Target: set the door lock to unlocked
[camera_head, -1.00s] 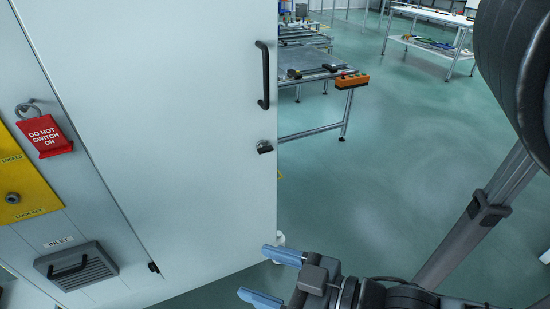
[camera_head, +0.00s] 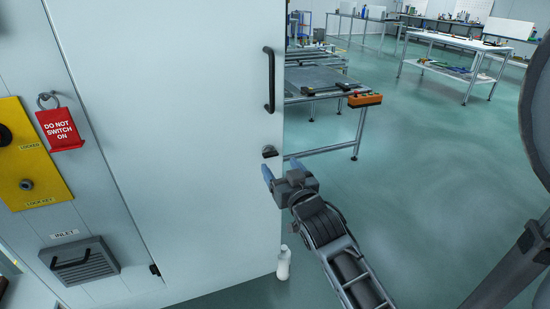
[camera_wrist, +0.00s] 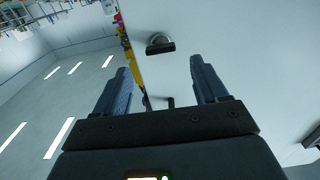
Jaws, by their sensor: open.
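The white door (camera_head: 180,150) is closed as far as I can tell. Its small dark lock knob (camera_head: 269,152) sits near the door's right edge, below the black bar handle (camera_head: 269,80). In the wrist view the knob (camera_wrist: 159,43) shows a round base with a dark bar lying roughly across the picture. My gripper (camera_head: 280,169) is just below the knob in the head view, open and empty. In the wrist view the knob appears beyond and between the blue fingertips (camera_wrist: 160,66), apart from them. No lock marking is readable beside the knob.
Left of the door are a yellow lock panel (camera_head: 50,190), a red "DO NOT SWITCH ON" tag (camera_head: 60,128) and a grey inlet vent (camera_head: 80,262). A white bottle (camera_head: 283,264) stands at the door's foot. A workbench (camera_head: 325,150) stands behind; floor at right is clear.

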